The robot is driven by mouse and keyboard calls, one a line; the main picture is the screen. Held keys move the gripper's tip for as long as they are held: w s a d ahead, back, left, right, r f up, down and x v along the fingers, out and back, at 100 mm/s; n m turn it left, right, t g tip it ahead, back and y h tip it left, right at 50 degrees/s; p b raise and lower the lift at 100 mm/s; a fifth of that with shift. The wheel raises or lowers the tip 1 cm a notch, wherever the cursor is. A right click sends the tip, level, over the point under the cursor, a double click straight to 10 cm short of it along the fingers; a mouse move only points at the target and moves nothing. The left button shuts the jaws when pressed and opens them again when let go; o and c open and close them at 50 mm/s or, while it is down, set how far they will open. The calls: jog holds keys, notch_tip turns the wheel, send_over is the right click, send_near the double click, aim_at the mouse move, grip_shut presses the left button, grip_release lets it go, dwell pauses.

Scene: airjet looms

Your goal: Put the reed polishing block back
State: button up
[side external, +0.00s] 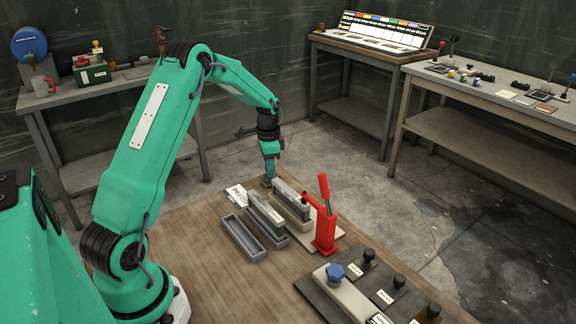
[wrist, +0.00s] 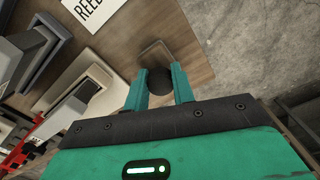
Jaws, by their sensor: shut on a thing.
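My gripper (side external: 268,176) is low over the far edge of the wooden bench. In the wrist view its two green fingers (wrist: 160,82) are closed on a dark rounded piece (wrist: 155,62), which I take to be the reed polishing block's grip. The rest of the block is mostly hidden, and I cannot tell whether it touches the bench. An open grey tray (side external: 235,240) lies nearer the camera and looks empty. A white label card (side external: 236,194) lies behind it; in the wrist view a card (wrist: 88,10) reads "REE…".
Right of the empty tray stand a grey holder with an upright slab (side external: 265,212), another grey bar on a pale base (side external: 290,198) and a red lever clamp (side external: 326,228). A dark plate with black knobs (side external: 375,290) is at front right. Bare wood (side external: 200,270) lies front left.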

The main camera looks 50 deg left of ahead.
jog(key=shift+f, duration=0.25)
jog(key=o, duration=1)
jog(key=shift+r, duration=0.1)
jog(key=shift+r, duration=3.85)
